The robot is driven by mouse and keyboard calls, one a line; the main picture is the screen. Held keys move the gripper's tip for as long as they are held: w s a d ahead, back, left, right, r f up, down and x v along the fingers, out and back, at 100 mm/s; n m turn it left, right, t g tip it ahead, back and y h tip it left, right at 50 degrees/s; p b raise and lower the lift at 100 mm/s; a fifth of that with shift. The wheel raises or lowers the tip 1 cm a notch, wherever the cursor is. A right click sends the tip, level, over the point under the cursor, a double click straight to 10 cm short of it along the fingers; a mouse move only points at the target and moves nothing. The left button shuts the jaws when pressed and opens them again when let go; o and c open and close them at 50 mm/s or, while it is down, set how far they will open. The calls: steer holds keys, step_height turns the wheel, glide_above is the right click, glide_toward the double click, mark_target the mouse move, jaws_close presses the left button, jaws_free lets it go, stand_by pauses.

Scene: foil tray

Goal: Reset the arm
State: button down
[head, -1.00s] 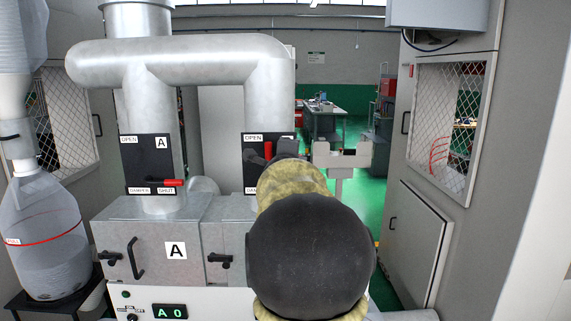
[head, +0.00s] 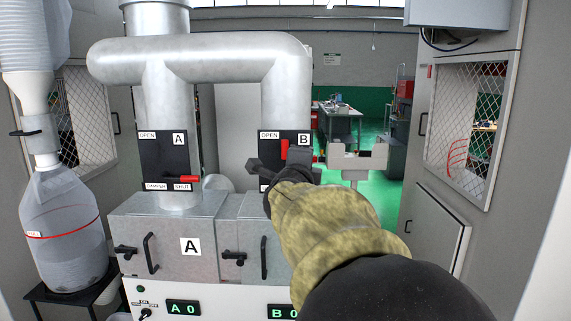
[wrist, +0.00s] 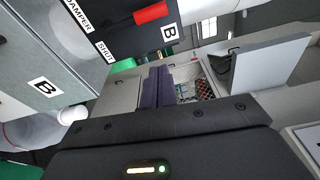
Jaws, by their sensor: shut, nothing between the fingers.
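My gripper (head: 258,167) is dark and shut, with nothing in it. In the head view it is in front of the lower part of damper panel B (head: 268,143), and I cannot tell whether it touches the panel. My arm reaches in from the lower right in a tan sleeve. In the wrist view the shut fingers (wrist: 157,76) show as dark purple blocks, with open space beyond them. Panel B's red handle (head: 284,150) stands upright near OPEN; it also shows in the wrist view (wrist: 150,13).
Damper panel A (head: 160,152) has its red handle (head: 182,179) lying level by SHUT. Metal boxes (head: 165,235) with black handles stand below. A grey cabinet (head: 440,215) bounds the right; green floor shows between.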

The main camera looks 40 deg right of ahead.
steer(key=w+a+f+n+y+p, duration=0.1)
steer(key=w+a+f+n+y, duration=0.2)
steer(key=a+f+n+y, duration=0.35)
steer(key=w+a+f+n+y+p, duration=0.1)
steer(key=w+a+f+n+y, duration=0.15)
steer(key=a+f+n, duration=0.65)
steer(key=s+a+f+n+g+y+p, duration=0.2)
steer(key=s+a+f+n+g+y, duration=0.2)
steer(key=s+a+f+n+g, duration=0.5)
steer(key=s+a+f+n, duration=0.4)
steer(key=s+a+f, duration=0.2)
steer(key=s+f, duration=0.1)
steer(key=shift+a+f, duration=0.2)
steer(key=shift+f, duration=0.65)
